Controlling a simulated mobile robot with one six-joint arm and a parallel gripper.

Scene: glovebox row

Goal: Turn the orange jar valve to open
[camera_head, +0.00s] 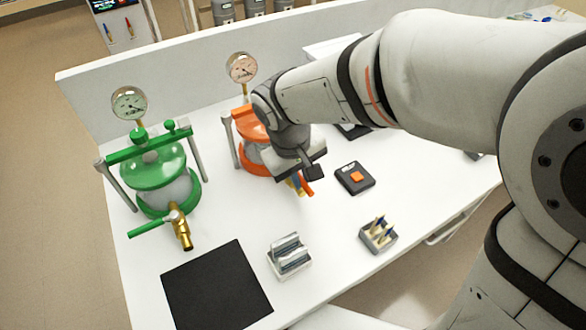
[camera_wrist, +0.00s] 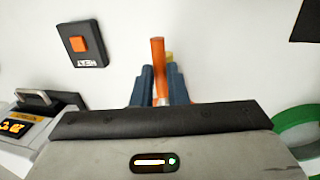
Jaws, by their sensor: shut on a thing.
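The orange jar (camera_head: 250,152) stands on the white bench with a gauge above it, partly hidden behind my arm. Its orange valve handle (camera_head: 308,189) shows low beside my gripper (camera_head: 300,178), with a bit of yellow brass next to it. In the wrist view the orange handle (camera_wrist: 157,58) rises between the two blue-grey fingers of my gripper (camera_wrist: 160,75), which is shut on it. The valve body is mostly hidden, so how far it is turned cannot be told.
A green jar (camera_head: 165,175) with a green valve handle (camera_head: 146,228) stands to the left. A black box with an orange button (camera_head: 355,178) lies right of my gripper. A black mat (camera_head: 217,287), metal block (camera_head: 289,258) and small holder (camera_head: 379,238) lie in front.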

